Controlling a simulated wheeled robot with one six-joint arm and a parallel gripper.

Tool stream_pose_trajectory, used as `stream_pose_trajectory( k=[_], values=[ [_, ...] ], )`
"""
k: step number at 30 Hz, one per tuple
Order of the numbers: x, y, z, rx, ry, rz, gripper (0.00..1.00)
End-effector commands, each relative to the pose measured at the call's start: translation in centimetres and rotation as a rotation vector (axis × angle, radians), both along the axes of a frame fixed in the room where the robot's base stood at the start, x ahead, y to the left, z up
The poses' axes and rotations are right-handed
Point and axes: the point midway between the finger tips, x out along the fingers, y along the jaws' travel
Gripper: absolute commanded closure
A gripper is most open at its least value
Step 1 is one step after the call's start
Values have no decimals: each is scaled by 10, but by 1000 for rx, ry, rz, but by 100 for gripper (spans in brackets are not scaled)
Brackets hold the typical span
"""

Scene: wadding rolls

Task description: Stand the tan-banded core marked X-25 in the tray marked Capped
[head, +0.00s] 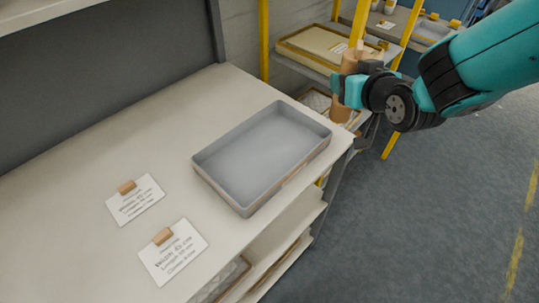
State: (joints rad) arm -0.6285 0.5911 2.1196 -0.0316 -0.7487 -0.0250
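A tan-brown cylindrical core (342,109) stands roughly upright in my gripper (346,88), near the right end of the bench. The teal fingers close around its middle, and it shows above and below them. I cannot read any X-25 mark or make out a separate band on it. The core is held beyond the tray's far right corner, apart from the tray. A grey rectangular tray (255,158) sits empty on the bench near its right edge. No Capped label on it is readable from here.
Two white printed cards, one farther back (146,208) and one nearer (184,259), lie left of the tray on the pale bench (95,160). Each has a small tan block at its top. Yellow-framed shelving (265,45) with trays stands behind. Open floor lies to the right.

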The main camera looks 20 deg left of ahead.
Motion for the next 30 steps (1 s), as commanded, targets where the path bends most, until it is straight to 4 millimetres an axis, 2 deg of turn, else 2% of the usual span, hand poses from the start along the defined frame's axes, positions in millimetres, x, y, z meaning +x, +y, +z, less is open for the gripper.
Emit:
stream_pose_trajectory(
  k=[1, 6, 11, 14, 17, 30],
  values=[
    [-10, 19, 15, 5, -7, 41, 75],
    [-41, 62, 49, 1, -5, 141, 75],
    [-60, 84, 69, -2, -6, 195, 75],
    [-66, 89, 71, -5, -3, 210, 75],
    [-68, 90, 58, -9, 2, 214, 75],
    [-67, 89, -59, -9, 2, 212, 75]
  ],
)
